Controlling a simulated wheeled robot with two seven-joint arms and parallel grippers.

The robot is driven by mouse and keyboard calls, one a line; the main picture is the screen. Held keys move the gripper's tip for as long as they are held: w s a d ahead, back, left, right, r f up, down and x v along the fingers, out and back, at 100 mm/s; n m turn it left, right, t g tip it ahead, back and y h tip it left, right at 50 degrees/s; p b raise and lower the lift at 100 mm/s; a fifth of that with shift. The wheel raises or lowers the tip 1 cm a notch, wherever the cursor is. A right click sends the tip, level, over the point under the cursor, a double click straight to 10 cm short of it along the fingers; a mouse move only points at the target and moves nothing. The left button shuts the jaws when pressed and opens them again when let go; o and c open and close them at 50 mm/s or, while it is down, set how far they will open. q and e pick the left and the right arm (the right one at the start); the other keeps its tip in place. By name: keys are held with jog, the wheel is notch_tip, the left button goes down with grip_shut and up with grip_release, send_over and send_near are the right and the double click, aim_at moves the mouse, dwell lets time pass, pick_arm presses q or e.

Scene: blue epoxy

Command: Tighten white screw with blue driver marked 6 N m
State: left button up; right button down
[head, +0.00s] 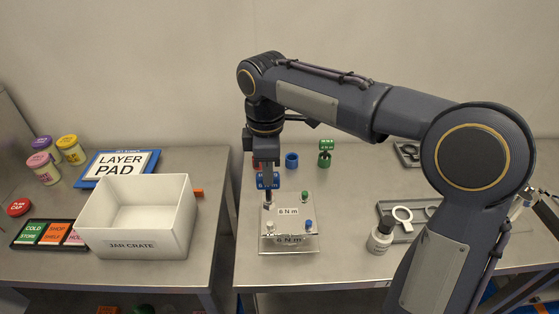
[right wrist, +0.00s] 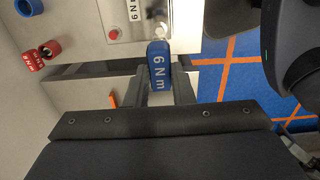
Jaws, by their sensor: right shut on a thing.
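My right gripper (head: 267,171) is shut on the blue driver (head: 268,181), which also shows in the right wrist view (right wrist: 159,68) with 6 N m on its handle. Whether the tip touches a screw there cannot be told. My left gripper is not in view.
Behind the block stand an empty blue holder (head: 291,160) and a green driver (head: 326,148); a red driver (right wrist: 33,62) shows in the right wrist view. A white bottle (head: 381,235) and grey tray (head: 398,232) are right. The jar crate (head: 137,245) is on the left table.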

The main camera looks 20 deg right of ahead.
aim_at(269, 198)
dwell(0.3)
jog(key=shift+r, duration=0.1)
jog(key=shift+f+b, duration=1.55)
jog(key=shift+f, duration=1.3)
jog(key=shift+p, duration=0.45)
jog(key=shift+f+b, duration=0.95)
jog(key=shift+f, duration=0.7)
jog(key=c, duration=1.2)
grip_release()
jog(key=shift+o, duration=0.2)
jog(key=shift+r, duration=0.1)
